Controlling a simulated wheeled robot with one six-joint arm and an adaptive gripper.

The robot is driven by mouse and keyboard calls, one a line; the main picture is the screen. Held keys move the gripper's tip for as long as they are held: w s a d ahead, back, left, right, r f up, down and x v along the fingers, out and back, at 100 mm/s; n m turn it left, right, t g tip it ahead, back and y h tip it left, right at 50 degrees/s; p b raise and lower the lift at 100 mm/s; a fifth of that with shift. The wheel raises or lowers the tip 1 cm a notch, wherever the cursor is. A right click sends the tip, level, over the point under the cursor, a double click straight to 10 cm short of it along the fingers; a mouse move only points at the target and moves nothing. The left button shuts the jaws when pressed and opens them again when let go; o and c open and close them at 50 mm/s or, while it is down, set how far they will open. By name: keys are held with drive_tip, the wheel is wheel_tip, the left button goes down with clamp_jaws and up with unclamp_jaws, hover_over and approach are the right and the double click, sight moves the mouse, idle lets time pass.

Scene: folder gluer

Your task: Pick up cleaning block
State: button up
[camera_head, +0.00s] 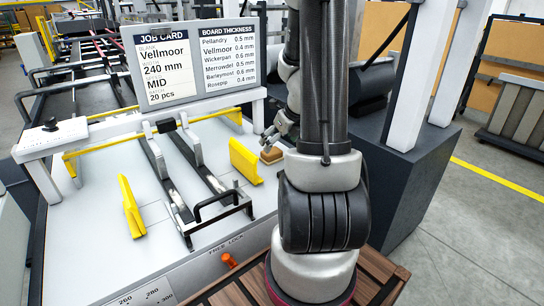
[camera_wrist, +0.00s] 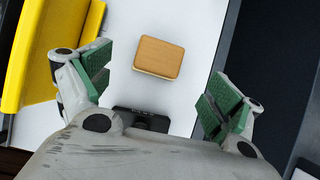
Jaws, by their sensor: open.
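The cleaning block (camera_wrist: 160,57) is a small tan, wood-like rectangular block with rounded corners. It lies on the white machine table and sits ahead of my gripper (camera_wrist: 155,95), between the lines of its two green-padded fingers in the wrist view. My gripper is open, with nothing between the fingers. In the head view the block (camera_head: 271,154) shows right of the yellow guide, partly hidden by my arm. My gripper (camera_head: 282,132) is near it there, mostly hidden behind my arm links.
A yellow guide (camera_head: 245,161) stands just left of the block, and it fills the left of the wrist view (camera_wrist: 40,50). A dark machine body (camera_head: 395,180) is to the right. Black rails with a handle (camera_head: 215,205) and a job card (camera_head: 167,65) stand left.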

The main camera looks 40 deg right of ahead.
sight(272, 151)
drive_tip(key=shift+w+d+f, duration=0.15)
drive_tip(key=shift+w+f, duration=0.1)
drive_tip(key=shift+f, duration=0.55)
drive_tip(key=x, duration=0.6)
drive_tip(key=shift+w, duration=0.2)
drive_tip(key=shift+c, duration=0.2)
drive_tip(key=c, duration=1.1)
